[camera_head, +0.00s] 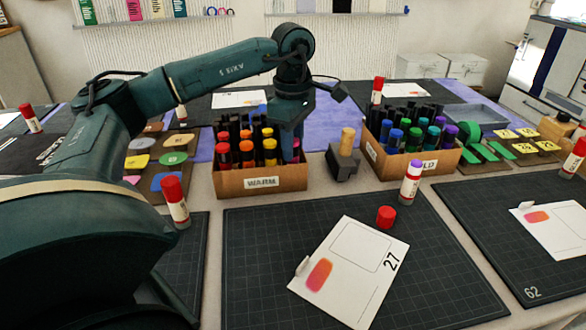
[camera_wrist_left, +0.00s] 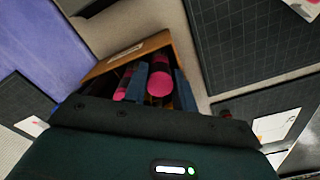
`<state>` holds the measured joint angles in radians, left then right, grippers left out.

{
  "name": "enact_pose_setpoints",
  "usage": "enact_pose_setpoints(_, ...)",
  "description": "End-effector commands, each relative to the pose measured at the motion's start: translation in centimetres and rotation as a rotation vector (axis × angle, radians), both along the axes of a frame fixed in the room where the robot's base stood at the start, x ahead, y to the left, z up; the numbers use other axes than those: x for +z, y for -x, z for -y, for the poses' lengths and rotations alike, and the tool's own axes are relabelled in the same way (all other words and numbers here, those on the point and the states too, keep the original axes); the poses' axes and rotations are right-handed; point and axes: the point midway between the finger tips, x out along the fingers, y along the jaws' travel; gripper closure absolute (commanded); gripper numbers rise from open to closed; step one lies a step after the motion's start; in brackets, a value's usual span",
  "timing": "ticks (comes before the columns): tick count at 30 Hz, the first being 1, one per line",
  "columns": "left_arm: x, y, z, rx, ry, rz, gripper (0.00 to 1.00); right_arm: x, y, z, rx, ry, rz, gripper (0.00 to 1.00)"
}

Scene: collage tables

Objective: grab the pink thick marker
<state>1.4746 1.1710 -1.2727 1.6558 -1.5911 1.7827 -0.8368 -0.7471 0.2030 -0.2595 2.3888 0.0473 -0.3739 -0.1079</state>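The pink thick marker (camera_wrist_left: 160,82) stands in the box labelled WARM (camera_head: 262,183); its round pink end shows in the left wrist view. A narrower pink marker (camera_wrist_left: 122,88) is beside it, to the left. My left gripper (camera_head: 288,150) reaches straight down into the right end of the box. In the left wrist view its two blue fingers (camera_wrist_left: 161,88) are apart, one on each side of the thick pink marker, with a narrow dark gap at the right finger. Their tips are partly hidden in the box. My right gripper is not in view.
Red, orange and yellow markers (camera_head: 247,150) crowd the same box. A grey block with a wooden peg (camera_head: 346,145) stands just right of it. The box labelled COLD (camera_head: 409,165) is farther right. A dark mat with a card (camera_head: 350,270) lies in front.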

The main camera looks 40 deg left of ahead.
Motion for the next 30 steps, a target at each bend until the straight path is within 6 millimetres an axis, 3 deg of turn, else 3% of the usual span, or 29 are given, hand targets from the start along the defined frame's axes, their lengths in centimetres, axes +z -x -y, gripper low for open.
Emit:
enact_pose_setpoints(9, 0.0, 0.0, 0.0, 0.0, 0.0, 0.0, 1.0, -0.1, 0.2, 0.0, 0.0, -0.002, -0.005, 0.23)
enact_pose_setpoints(20, 0.2, 0.0, 0.0, 0.0, 0.001, 0.001, 1.0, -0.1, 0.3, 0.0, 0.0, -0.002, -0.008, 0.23)
enact_pose_setpoints(23, 1.3, -0.1, 0.0, 0.0, 0.001, 0.003, 1.0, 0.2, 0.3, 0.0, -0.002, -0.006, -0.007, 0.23)
enact_pose_setpoints(30, 6.2, -0.1, 0.1, -0.001, 0.001, 0.004, 1.0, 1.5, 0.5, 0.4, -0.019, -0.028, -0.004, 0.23)
